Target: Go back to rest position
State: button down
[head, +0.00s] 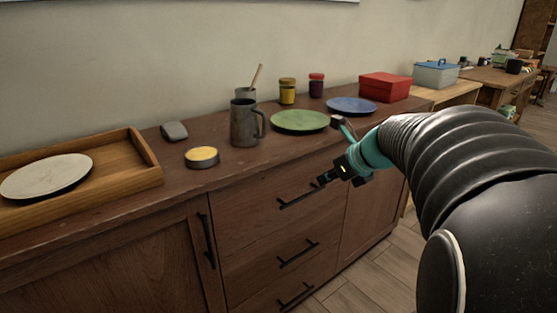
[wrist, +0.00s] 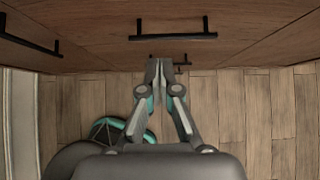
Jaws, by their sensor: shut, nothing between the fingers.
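My gripper (wrist: 158,70) is shut and empty in the wrist view, its two fingertips together. Below the fingers there is plank floor, and the wooden drawer fronts with black handles lie beyond the tips. In the head view my gripper (head: 323,180) is at the end of my dark, ribbed arm, in front of the upper part of the wooden cabinet (head: 255,200). It is just below the worktop's front edge and close to a drawer handle (head: 298,196). I cannot tell whether it touches the cabinet.
On the worktop are a wooden tray (head: 150,177) with a pale plate (head: 46,176), a grey mug (head: 243,125), a yellow-topped tin (head: 201,156), a green plate (head: 300,121), a blue plate (head: 351,105) and a red box (head: 385,86). Floor (head: 385,262) shows clear before the cabinet.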

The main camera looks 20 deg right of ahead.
jog(key=s+a+f+n+g+h, duration=0.1)
jog(key=s+a+f+n+g, duration=0.15)
jog(key=s+n, duration=0.45)
jog(key=s+a+f+n+g+h, duration=0.1)
jog(key=s+f+n, duration=0.25)
jog(key=n, duration=0.75)
jog(key=s+a+n+h, duration=0.1)
jog(key=s+a+n, duration=0.9)
jog(key=n, duration=0.3)
jog(key=shift+s+f+n+t, duration=0.2)
jog(key=shift+s+n+t, duration=0.2)
jog(key=shift+s, duration=0.15)
